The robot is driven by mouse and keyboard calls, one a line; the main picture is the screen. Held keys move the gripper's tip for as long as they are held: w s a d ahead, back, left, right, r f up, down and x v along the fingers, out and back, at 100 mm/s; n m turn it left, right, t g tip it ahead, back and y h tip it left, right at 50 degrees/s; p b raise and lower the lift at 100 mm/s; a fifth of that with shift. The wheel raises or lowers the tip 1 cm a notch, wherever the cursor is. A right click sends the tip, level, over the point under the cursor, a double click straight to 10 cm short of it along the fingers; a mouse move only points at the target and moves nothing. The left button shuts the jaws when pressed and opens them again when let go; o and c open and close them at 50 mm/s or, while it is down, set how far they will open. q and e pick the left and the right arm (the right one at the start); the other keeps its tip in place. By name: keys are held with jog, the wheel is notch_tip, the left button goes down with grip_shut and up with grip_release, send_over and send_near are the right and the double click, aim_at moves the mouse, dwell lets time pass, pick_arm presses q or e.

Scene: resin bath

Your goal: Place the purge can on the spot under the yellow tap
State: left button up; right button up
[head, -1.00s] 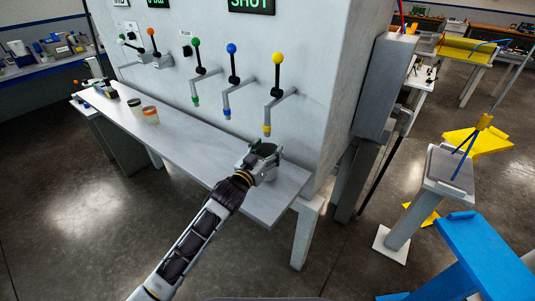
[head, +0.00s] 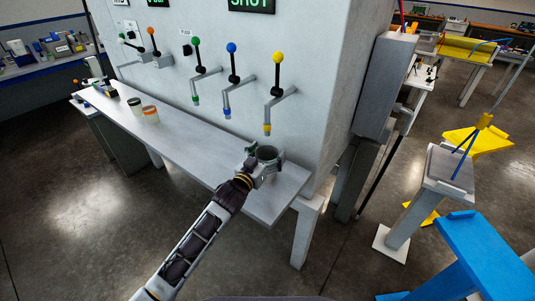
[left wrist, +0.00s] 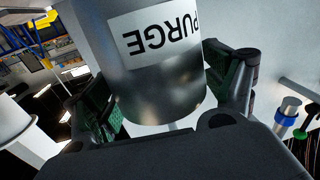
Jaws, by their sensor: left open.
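The grey metal purge can (head: 269,154) stands upright on the pale shelf (head: 200,150), below the yellow tap (head: 267,128). Its open top faces up. In the left wrist view the can (left wrist: 160,75) shows its white PURGE label upside down. My left gripper (head: 257,163) is open, with its green-padded fingers on either side of the can. In the left wrist view a gap shows between the can and the left-hand finger; contact at the other finger is unclear. The spot under the can is hidden. My right gripper is not in view.
Blue (head: 227,112) and green (head: 195,99) taps hang from the wall left of the yellow one. The shelf's middle is clear. Its right end is close to the can.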

pick_arm(q)
jog(key=shift+r, duration=0.1)
jog(key=b+v, duration=0.1)
jog(key=v, duration=1.1)
dwell(0.6)
dwell(2.5)
